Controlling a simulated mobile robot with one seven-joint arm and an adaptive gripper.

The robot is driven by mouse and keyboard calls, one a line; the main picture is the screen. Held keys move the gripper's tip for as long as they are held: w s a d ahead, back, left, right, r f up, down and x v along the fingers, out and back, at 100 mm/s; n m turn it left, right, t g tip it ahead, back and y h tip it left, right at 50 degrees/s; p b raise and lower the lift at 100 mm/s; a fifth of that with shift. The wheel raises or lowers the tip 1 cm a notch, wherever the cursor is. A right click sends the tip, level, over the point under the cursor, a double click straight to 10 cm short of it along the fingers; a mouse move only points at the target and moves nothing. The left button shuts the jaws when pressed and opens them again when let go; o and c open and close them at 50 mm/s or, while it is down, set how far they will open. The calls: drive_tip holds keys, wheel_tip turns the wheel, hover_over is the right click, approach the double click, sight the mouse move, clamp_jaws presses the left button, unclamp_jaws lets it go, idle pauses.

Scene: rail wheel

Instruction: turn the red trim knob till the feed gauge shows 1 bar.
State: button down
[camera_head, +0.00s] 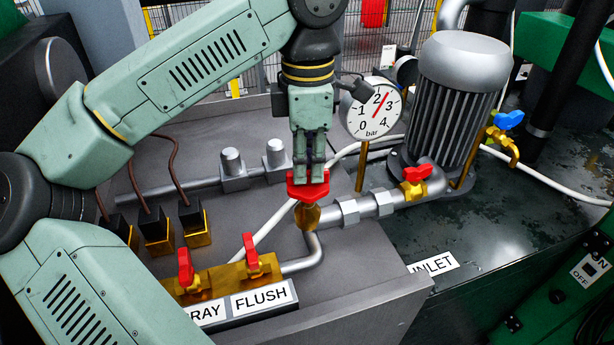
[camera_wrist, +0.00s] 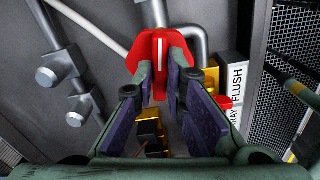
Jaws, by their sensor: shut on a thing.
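The red trim knob (camera_head: 307,190) sits on a brass valve body at the middle of the pipework. My gripper (camera_head: 309,172) points down from above and is shut on the knob. In the wrist view the knob (camera_wrist: 145,50) has a white line on its raised bar, and the fingers of my gripper (camera_wrist: 162,80) stand on either side of that bar. The feed gauge (camera_head: 371,110) is a round white dial marked 0 to 4 bar. Its red needle points between 2 and 3.
Two red-handled valves (camera_head: 222,272) stand in front, by the FLUSH label (camera_head: 259,301). A grey motor (camera_head: 463,85) stands right of the gauge. Another red-handled valve (camera_head: 415,175) and a blue-handled tap (camera_head: 506,122) are to the right. Brass-based plugs (camera_head: 156,234) with cables are left.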

drive_tip(key=m, duration=0.3)
drive_tip(key=shift+m, duration=0.4)
drive_tip(key=shift+r+m+p, duration=0.1)
drive_tip(key=shift+m+p, duration=0.55)
drive_tip(key=shift+m, duration=1.65)
drive_tip(key=m+p, duration=0.1)
drive_tip(key=m, duration=0.2)
drive_tip(key=shift+m, duration=0.8)
